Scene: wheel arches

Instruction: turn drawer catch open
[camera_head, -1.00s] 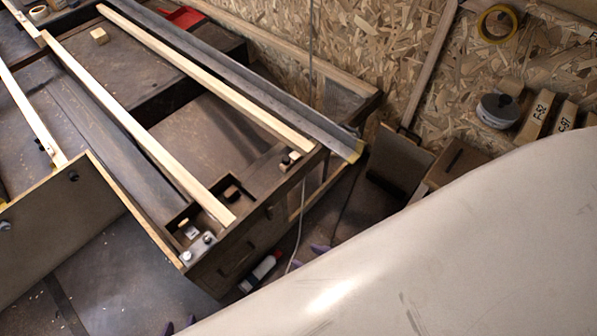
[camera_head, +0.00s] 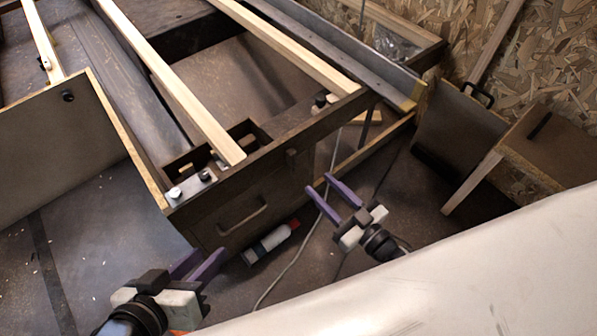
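The dark wooden drawer front (camera_head: 222,228) with a pale-edged handle slot (camera_head: 243,215) is at the end of the bench frame. A small dark piece, likely the catch (camera_head: 291,158), sits at the upper right of this front; its turn is too small to tell. My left gripper (camera_head: 212,252) has purple fingers standing apart and empty, below and in front of the drawer's lower left. My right gripper (camera_head: 320,184) is open and empty, fingers pointing up and left, right of the drawer front and apart from the catch in the picture.
A white bottle with a red cap (camera_head: 270,243) lies on the floor below the drawer, near a thin pale cable (camera_head: 312,232). Wooden panels (camera_head: 455,130) lean at the right. A large pale smooth surface (camera_head: 440,275) fills the lower right. Light slats (camera_head: 180,85) cross the frame.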

